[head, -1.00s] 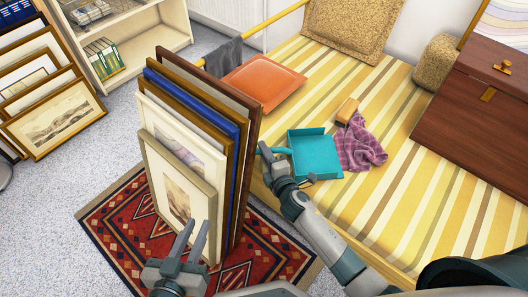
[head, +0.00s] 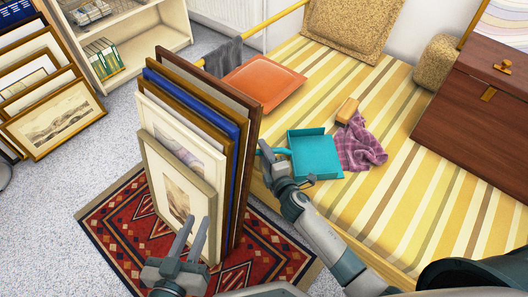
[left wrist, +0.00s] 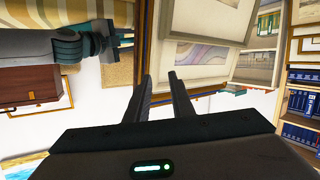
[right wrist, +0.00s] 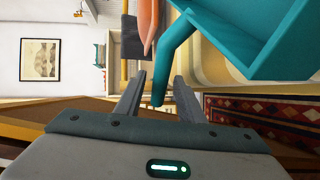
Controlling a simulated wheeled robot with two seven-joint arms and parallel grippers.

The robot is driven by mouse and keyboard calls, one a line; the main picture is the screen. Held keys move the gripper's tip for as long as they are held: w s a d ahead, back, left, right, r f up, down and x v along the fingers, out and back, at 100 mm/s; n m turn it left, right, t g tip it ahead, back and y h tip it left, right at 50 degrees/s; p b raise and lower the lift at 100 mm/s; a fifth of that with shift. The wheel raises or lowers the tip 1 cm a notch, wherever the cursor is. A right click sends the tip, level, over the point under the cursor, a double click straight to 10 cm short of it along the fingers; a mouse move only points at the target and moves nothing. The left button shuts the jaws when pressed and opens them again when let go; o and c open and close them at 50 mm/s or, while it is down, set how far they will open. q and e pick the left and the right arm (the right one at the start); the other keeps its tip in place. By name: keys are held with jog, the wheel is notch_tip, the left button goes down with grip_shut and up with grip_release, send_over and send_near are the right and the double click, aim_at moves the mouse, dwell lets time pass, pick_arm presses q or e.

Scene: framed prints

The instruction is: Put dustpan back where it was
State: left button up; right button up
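The teal dustpan (head: 316,154) lies on the yellow striped cover of the bench, with its handle pointing left toward the framed prints. My right gripper (head: 270,163) is at the handle, low beside the bench edge. In the right wrist view the dustpan (right wrist: 262,40) fills the upper right, and its handle comes down between the fingers of my right gripper (right wrist: 160,82). Gaps show on both sides of the handle, so the fingers look open. My left gripper (head: 196,232) is open and empty in front of the nearest framed print; its parted fingers (left wrist: 160,82) show in the left wrist view.
A stack of framed prints (head: 180,188) stands upright on the red rug (head: 120,230), close to both grippers. An orange cushion (head: 262,82) and a wooden chest (head: 475,115) rest on the bench (head: 400,185).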

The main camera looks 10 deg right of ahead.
jog(key=shift+r, duration=0.1)
